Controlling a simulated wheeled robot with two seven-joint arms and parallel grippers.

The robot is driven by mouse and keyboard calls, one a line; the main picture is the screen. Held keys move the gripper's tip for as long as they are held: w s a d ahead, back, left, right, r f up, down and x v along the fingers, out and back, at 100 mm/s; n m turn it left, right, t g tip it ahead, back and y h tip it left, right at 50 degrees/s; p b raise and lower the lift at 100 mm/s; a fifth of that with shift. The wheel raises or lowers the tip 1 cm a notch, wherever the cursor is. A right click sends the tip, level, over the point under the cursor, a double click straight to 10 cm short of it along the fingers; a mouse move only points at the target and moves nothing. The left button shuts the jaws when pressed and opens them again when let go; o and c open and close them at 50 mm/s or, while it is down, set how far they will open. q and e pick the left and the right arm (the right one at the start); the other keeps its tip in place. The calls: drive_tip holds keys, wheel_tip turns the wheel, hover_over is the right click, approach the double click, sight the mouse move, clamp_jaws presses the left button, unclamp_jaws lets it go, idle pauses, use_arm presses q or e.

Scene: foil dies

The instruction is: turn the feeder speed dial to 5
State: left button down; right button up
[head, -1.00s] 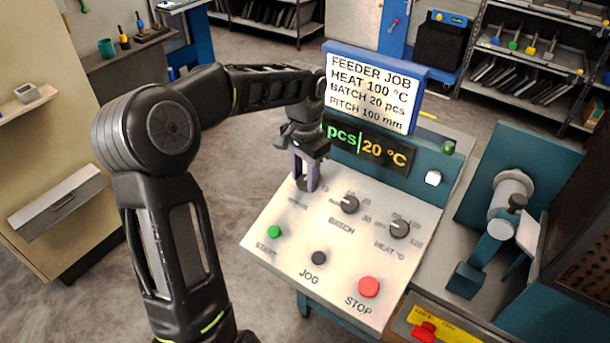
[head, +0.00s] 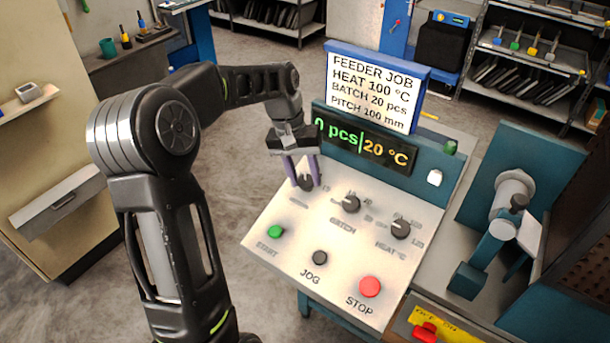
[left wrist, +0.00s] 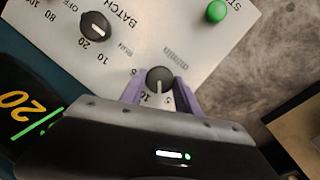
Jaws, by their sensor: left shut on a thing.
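The feeder speed dial (head: 306,183) is the leftmost of the dark round dials on the pale sloping panel (head: 270,215). In the left wrist view the dial (left wrist: 159,78) sits between my purple fingers, and its white pointer line points down the picture. The small scale marks around it are partly hidden by the fingers and hard to read. My left gripper (head: 304,175) comes down from above and is shut on this dial, one finger on each side; it also shows in the left wrist view (left wrist: 159,88). My right gripper is not in view.
The batch dial (head: 351,203) and heat dial (head: 400,229) are to the right. Below are the green start button (head: 275,232), black jog button (head: 320,257) and red stop button (head: 370,287). A job sign (head: 372,88) and lit display (head: 365,140) stand behind.

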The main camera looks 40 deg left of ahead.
use_arm(q)
drive_tip(key=shift+s+n+t+h, duration=0.1)
drive_tip(key=shift+n+t+h, duration=0.4)
drive_tip(key=shift+n, duration=1.4)
drive_tip(key=c, duration=0.9)
unclamp_jaws()
drive_tip(key=v, duration=0.7)
drive_tip(key=shift+r+b, duration=0.4)
drive_tip(key=shift+b, duration=0.05)
drive_tip(key=shift+s+a, duration=0.15)
